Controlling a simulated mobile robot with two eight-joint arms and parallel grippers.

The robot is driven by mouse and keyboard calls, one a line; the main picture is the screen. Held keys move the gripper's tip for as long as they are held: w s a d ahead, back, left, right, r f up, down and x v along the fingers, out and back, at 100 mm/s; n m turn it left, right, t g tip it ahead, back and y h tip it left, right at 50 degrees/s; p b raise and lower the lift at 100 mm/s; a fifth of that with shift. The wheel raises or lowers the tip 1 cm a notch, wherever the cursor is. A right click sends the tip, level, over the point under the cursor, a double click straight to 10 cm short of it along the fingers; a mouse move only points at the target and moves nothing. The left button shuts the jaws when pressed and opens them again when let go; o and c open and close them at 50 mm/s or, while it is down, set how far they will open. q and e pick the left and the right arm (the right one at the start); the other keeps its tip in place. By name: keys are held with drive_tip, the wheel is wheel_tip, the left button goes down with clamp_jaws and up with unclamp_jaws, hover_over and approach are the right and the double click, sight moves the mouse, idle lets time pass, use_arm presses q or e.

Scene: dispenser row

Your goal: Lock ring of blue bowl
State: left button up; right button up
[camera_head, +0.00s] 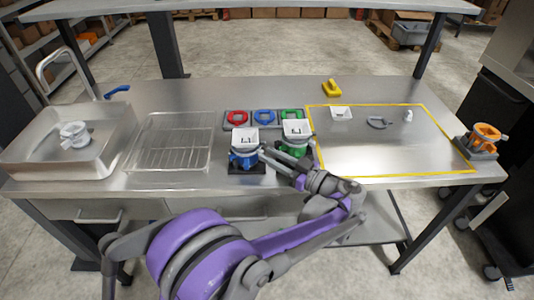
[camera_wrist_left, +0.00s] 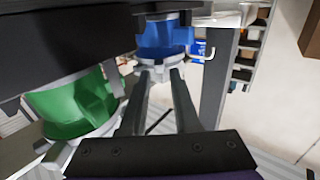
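The blue bowl (camera_head: 243,161) stands on a dark base near the table's front edge, with a white square hopper (camera_head: 245,139) on top. It also shows in the left wrist view (camera_wrist_left: 165,38), with a grey ring (camera_wrist_left: 163,62) at its rim. My left gripper (camera_head: 263,153) reaches in from the right of the blue bowl, between it and the green bowl (camera_head: 295,148). In the left wrist view its two fingers (camera_wrist_left: 163,74) are apart, with their tips at the grey ring. Whether they touch it is unclear. My right gripper is not in view.
The green bowl (camera_wrist_left: 75,108) is close beside my left gripper. Behind are red (camera_head: 237,118), blue and green parts in a holder. A wire rack (camera_head: 172,142) and metal tray (camera_head: 30,160) lie left.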

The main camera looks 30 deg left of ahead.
sight(247, 152)
use_arm(q)
drive_tip(key=shift+w+a, duration=0.1)
drive_tip(key=shift+a, duration=0.75)
clamp_jaws()
drive_tip(key=shift+t, duration=0.3)
drive_tip(key=s+m+t, duration=0.1)
drive_tip(key=m+t+h, duration=0.1)
drive_tip(key=t, duration=0.1)
drive_tip(key=s+m+t+h+p, duration=0.1)
drive_tip(key=m+t, duration=0.1)
drive_tip(key=shift+s+a, duration=0.35)
drive_tip(key=shift+a, duration=0.05)
drive_tip(key=m+t+h, duration=0.1)
drive_tip(key=s+a+m+t, duration=0.1)
drive_tip(key=t, duration=0.1)
drive_tip(key=shift+s+h+p, duration=0.1)
drive_tip(key=shift+h+p, duration=0.25)
drive_tip(key=shift+h, duration=0.05)
drive_tip(key=shift+s+a+m+t+h+p, duration=0.2)
drive_tip(key=shift+m+t+h, duration=0.4)
drive_tip(key=shift+t, duration=0.05)
drive_tip(key=shift+s+a+m+t+h+p, duration=0.2)
drive_tip(key=shift+m+t+h, duration=0.4)
drive_tip(key=shift+t, duration=0.05)
